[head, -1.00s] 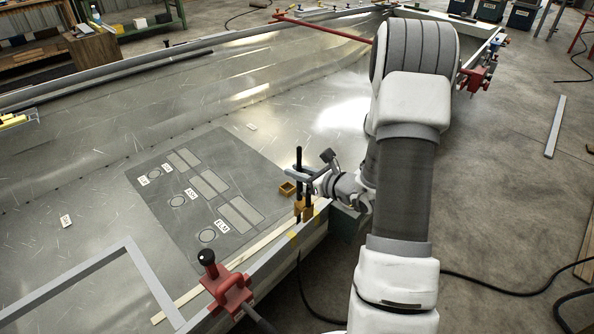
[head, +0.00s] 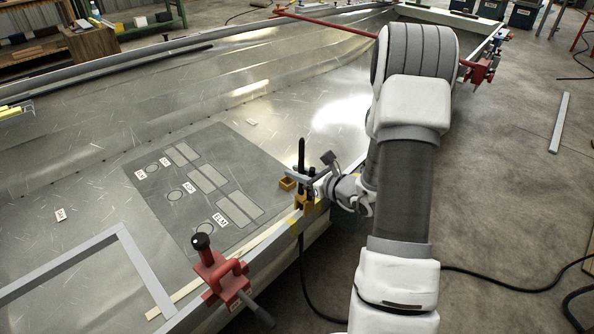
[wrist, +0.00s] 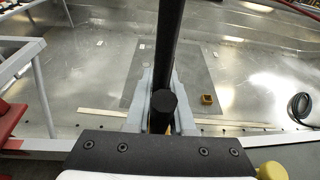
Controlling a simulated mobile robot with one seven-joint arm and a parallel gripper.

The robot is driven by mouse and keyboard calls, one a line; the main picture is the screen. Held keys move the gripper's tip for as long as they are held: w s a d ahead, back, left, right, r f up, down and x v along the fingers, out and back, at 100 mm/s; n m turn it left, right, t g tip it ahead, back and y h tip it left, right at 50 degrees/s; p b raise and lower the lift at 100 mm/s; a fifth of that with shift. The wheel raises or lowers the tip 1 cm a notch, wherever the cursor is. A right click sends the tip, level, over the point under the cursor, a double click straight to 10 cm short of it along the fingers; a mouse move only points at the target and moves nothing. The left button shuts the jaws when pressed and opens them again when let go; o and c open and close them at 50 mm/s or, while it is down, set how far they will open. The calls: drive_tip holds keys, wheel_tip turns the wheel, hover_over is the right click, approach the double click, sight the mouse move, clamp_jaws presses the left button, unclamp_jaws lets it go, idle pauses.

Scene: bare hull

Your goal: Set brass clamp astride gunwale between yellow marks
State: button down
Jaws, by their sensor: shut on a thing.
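The brass clamp (head: 304,202) is at the near gunwale (head: 275,248), with its black post (head: 301,156) upright. My gripper (head: 305,178) is shut on the clamp from the right side. In the wrist view the black post (wrist: 167,55) rises between the grey fingers (wrist: 161,95), with a little brass showing below. The clamp's jaws overlap the gunwale in the head view. I cannot tell whether they straddle or touch it. A yellow mark (head: 294,226) shows on the gunwale just in front of the clamp; a second mark is not clear, likely hidden by clamp or gripper.
A red clamp (head: 222,280) grips the gunwale nearer to me. A grey frame (head: 75,260) lies at left. The floor at right is mostly clear.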

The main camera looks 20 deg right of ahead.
drive_tip(key=shift+s+f, duration=0.2)
drive_tip(key=shift+f, duration=0.55)
drive_tip(key=c, duration=1)
unclamp_jaws()
drive_tip(key=shift+w+f, duration=0.1)
drive_tip(key=shift+w, duration=0.05)
drive_tip(key=shift+o, duration=1.6)
drive_tip(key=shift+r, duration=0.2)
drive_tip(key=p+v, duration=0.3)
drive_tip(key=v, duration=1.4)
drive_tip(key=shift+r, duration=0.4)
drive_tip(key=shift+d, duration=0.15)
